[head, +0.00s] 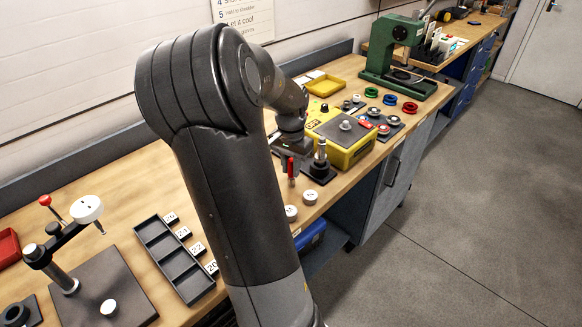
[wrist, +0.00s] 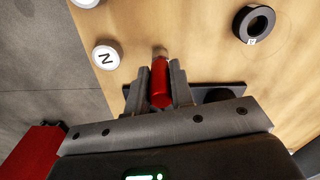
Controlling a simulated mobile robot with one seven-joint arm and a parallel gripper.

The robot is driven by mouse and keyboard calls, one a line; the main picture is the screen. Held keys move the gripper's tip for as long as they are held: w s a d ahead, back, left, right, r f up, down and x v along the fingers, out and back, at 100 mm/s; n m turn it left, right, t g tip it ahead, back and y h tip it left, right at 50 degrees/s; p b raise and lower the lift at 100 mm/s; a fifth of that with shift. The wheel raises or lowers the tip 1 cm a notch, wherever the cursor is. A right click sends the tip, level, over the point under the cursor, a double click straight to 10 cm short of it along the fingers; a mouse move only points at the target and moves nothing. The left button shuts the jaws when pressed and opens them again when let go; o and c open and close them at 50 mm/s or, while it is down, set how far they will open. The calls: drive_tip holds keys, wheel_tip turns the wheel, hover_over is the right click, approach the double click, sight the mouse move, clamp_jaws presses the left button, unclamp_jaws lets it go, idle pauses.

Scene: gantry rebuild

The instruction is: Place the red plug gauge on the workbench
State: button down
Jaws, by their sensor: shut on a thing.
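The red plug gauge (wrist: 161,82) is between the two fingers of my gripper (wrist: 160,90) in the wrist view, with its metal tip pointing away from the fingers. In the head view the red plug gauge (head: 291,171) shows as a small upright red piece under my gripper (head: 289,160). My gripper is shut on it, over the wooden workbench (head: 338,190). I cannot tell whether the gauge's tip touches the bench top. My arm hides part of the bench in the head view.
A dark stand with a metal post (head: 320,160) is just right of the gauge. White round pieces (head: 310,197) lie near the bench's front edge. A yellow box (head: 350,150) is behind. A black ring (wrist: 254,24) lies on the bench. A compartment tray (head: 172,262) sits at left.

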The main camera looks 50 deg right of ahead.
drive_tip(key=shift+f, duration=0.25)
drive_tip(key=c, duration=1.3)
unclamp_jaws()
drive_tip(key=shift+f, duration=0.1)
drive_tip(key=shift+o, duration=0.2)
wheel_tip(320, 180, up, 12)
drive_tip(key=shift+r, duration=0.2)
drive_tip(key=s+a+r+n+t+y, duration=0.15)
drive_tip(key=a+n, duration=0.25)
drive_tip(key=a, duration=0.7)
drive_tip(key=s+a+r+n+t, duration=0.15)
drive_tip(key=a+n, duration=0.35)
drive_tip(key=a, duration=0.5)
drive_tip(key=s+a+n+t+h, duration=0.1)
drive_tip(key=s+a+n, duration=0.5)
drive_tip(key=a, duration=0.6)
drive_tip(key=shift+s+a+f+t, duration=0.3)
drive_tip(key=shift+s+f+t, duration=0.05)
drive_tip(key=shift+s+t, duration=0.45)
